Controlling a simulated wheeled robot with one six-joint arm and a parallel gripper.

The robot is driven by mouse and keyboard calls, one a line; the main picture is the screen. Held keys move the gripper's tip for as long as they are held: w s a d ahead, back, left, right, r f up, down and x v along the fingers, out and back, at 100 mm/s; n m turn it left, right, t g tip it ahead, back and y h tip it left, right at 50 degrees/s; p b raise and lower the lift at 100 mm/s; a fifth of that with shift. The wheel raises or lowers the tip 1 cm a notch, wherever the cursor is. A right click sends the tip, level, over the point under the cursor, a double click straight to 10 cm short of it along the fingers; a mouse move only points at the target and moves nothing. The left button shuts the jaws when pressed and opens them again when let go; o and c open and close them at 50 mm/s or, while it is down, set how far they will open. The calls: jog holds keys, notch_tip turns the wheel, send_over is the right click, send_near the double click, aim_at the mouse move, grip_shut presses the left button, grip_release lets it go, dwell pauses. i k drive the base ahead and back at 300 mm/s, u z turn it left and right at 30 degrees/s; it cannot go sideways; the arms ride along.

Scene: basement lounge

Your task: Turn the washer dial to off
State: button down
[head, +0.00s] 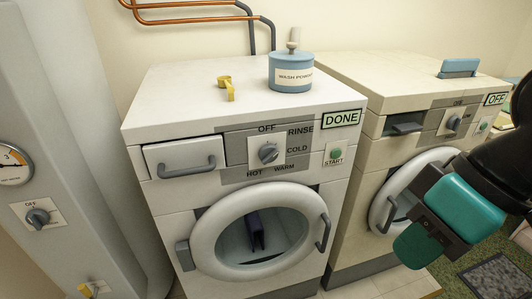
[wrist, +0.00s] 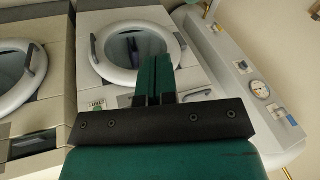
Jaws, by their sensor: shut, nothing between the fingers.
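The washer (head: 160,105) is white, with a round door and a DONE sign (head: 341,118). Its grey dial (head: 268,153) sits mid-panel, ringed by OFF at the top, RINSE, COLD, WARM and HOT; I cannot tell surely which word its pointer faces. My gripper (head: 414,250), with teal fingers, is at the right in the head view, in front of the neighbouring machine and well apart from the dial. In the wrist view the fingers (wrist: 153,78) are together and empty. That view is upside down; it shows the washer door (wrist: 130,48), while the fingers and mount hide the dial.
A second machine (head: 400,75) with an OFF sign stands close on the right. A drawer with a handle (head: 187,168) is left of the dial, a green START button (head: 335,154) right. A blue wash powder jar (head: 291,75) and yellow scoop (head: 228,88) are on top. A gauge column (head: 45,130) stands left.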

aim_at(268, 154)
jog(key=k, duration=0.5)
jog(key=u, duration=1.65)
jog(key=i, duration=0.85)
jog(key=z, duration=2.15)
